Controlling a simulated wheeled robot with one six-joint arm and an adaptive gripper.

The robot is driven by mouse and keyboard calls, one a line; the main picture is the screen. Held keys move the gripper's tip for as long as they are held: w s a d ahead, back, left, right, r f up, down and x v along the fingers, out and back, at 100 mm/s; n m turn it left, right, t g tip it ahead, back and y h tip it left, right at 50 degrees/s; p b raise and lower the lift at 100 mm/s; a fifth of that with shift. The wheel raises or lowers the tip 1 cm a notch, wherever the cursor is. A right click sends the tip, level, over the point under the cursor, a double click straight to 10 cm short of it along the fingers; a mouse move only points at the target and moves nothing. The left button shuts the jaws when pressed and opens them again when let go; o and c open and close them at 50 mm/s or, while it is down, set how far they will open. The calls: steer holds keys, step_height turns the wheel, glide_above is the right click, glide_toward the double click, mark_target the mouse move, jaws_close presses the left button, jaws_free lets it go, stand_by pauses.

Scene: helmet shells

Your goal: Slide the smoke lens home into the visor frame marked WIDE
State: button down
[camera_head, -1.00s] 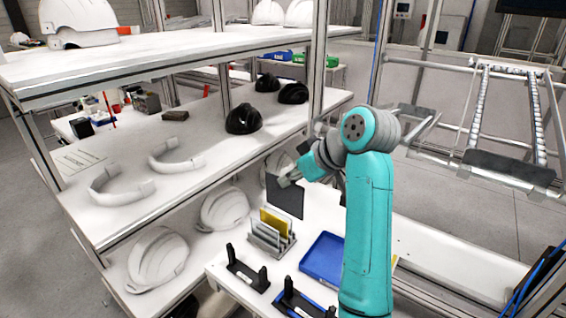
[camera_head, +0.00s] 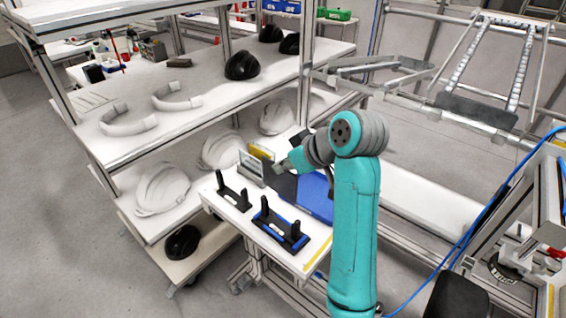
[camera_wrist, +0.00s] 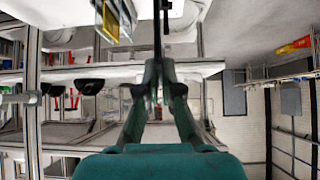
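My gripper (camera_head: 283,167) is shut on a dark smoke lens (camera_head: 280,186), which hangs upright below it. In the wrist view the fingers (camera_wrist: 159,88) pinch the lens (camera_wrist: 158,28), seen edge-on as a thin dark strip. The lens is in front of the lens rack (camera_head: 247,172), above the table and apart from the frames. A black visor frame (camera_head: 231,197) with two uprights stands at the left. A second frame (camera_head: 282,234), black with blue on its base, stands nearer the right front. No WIDE marking is readable.
A yellow lens (camera_head: 262,149) and pale lenses stand in the rack. A blue tray (camera_head: 318,200) lies right of the held lens, partly behind my arm. White helmet shells (camera_head: 162,188) fill the shelf at the left. A black shell (camera_head: 182,242) sits lower.

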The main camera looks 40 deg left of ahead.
mark_target(284, 184)
steer(key=shift+f, duration=0.15)
steer(key=shift+f, duration=2.75)
step_height(284, 184, down, 8)
stand_by(3.0)
steer(key=c, duration=1.8)
jaws_free()
steer(key=o, duration=0.6)
steer(key=shift+c, duration=0.2)
steer(key=v, duration=1.2)
steer(key=shift+s, duration=0.1)
